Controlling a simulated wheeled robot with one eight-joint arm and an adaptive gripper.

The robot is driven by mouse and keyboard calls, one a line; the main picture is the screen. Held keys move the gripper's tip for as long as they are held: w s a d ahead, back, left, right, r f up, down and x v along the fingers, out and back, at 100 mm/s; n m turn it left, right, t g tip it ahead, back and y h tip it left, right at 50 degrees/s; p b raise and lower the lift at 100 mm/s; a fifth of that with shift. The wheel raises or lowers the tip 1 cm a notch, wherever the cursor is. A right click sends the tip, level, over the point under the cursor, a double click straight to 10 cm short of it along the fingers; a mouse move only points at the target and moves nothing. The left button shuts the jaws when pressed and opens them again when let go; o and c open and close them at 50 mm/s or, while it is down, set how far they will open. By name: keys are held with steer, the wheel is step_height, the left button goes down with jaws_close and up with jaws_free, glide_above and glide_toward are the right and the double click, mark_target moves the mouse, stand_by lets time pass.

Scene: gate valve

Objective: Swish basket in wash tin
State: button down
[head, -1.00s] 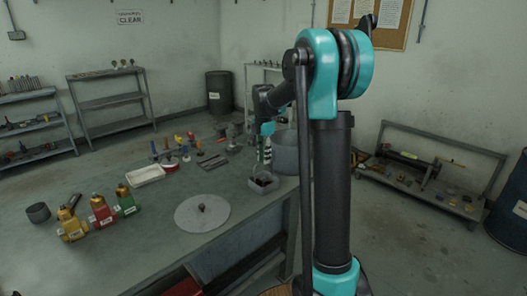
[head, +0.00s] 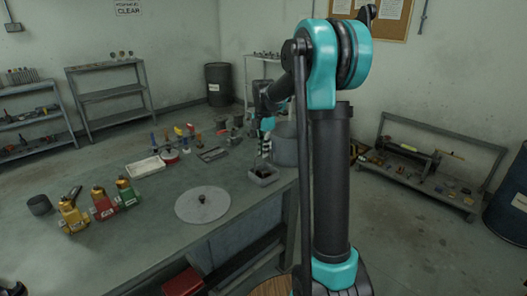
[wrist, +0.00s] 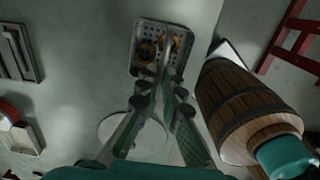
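The wash tin (head: 264,181) is a small grey rectangular container near the table's right edge. The perforated basket (wrist: 151,31) sits inside the tin's rim (wrist: 135,45) in the wrist view, with brass-coloured round parts (wrist: 147,50) in it. A pale upright handle (wrist: 171,50) rises from the basket. My gripper (wrist: 166,72) is above it with its fingers converged on the handle. In the head view my gripper (head: 265,148) points down over the tin. The fingertips partly hide the basket, and how deep it sits is hard to tell.
A flat round lid (head: 203,204) lies in front left. The table between lid and bottles is clear.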

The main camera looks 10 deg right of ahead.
stand_by(0.5)
steer(key=shift+r, duration=2.5)
